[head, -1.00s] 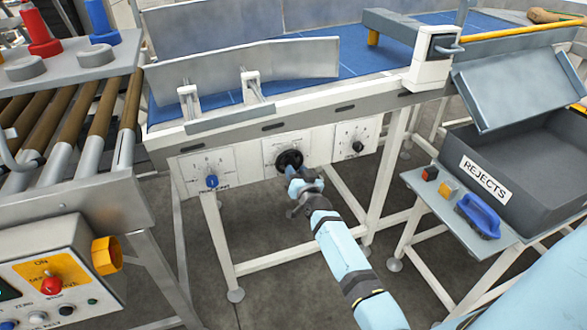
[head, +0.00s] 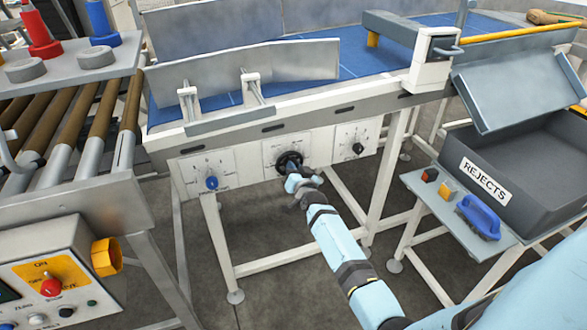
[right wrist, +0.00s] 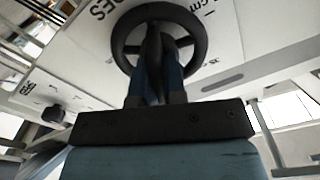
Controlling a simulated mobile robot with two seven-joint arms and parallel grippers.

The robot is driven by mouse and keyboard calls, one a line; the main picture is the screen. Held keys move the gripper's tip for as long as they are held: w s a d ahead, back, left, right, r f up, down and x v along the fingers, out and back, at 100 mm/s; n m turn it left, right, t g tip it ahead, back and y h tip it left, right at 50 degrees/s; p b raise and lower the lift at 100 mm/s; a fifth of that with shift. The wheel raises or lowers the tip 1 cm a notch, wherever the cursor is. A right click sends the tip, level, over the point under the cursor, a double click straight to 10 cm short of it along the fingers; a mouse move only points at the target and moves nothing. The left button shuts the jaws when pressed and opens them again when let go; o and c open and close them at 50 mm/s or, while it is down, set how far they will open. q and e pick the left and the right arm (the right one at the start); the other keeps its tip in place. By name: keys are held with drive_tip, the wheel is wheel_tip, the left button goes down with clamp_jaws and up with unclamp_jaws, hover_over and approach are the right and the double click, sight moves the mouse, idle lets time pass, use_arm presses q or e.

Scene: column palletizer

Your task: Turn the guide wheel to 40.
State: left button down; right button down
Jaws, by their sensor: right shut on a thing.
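The guide wheel (head: 288,158) is a black handwheel on the middle white dial plate (head: 270,149) of the conveyor's front panel. My right gripper (head: 291,167) is at the wheel, its arm reaching up from the lower right. In the right wrist view the black wheel rim (right wrist: 117,38) is large, and the blue fingers of my right gripper (right wrist: 158,75) are shut on the wheel's dark spoke. The dial numbers are too small or hidden to read. My left gripper is not seen.
A blue knob (head: 211,183) is on the left plate and a black knob (head: 358,148) on the right plate. A rejects bin (head: 480,182) stands at right, rollers (head: 96,110) at left. An upright metal guide plate (head: 290,62) stands over the blue belt (head: 348,52).

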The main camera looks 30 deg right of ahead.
drive_tip(key=shift+m, duration=0.6)
drive_tip(key=c, duration=1.2)
unclamp_jaws()
drive_tip(key=shift+s, duration=0.3)
drive_tip(key=p+v, duration=0.1)
drive_tip(key=v, duration=1.2)
drive_tip(key=shift+s+a, duration=0.1)
drive_tip(key=shift+a, duration=0.05)
